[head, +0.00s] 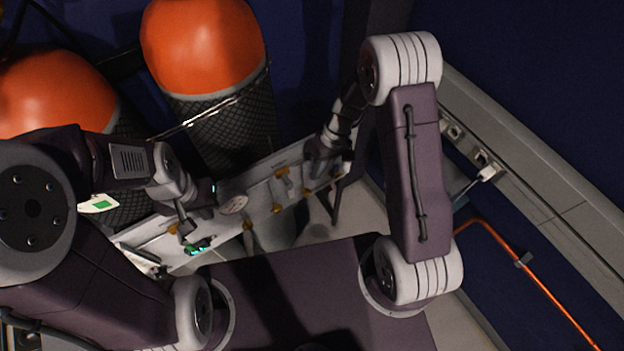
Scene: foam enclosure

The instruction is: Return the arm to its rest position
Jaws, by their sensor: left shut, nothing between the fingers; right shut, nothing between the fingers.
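My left arm comes in from the left, and its gripper (188,226) points down in front of a pale panel (205,222). The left gripper is shut and empty. A small green-lit item (199,247) shows just below its tips; I cannot tell if they touch. My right arm rises from my body and folds over at the top. Its gripper (326,172) hangs down near the right end of the panel, shut and empty. Its fingertips are small and dark, partly lost in shadow.
Two orange-topped cylinders (203,45) in dark mesh stand behind the panel. The panel carries several yellow clips (282,172). A grey ledge with sockets (485,165) and an orange pipe (530,275) run along the blue right wall, close to my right arm.

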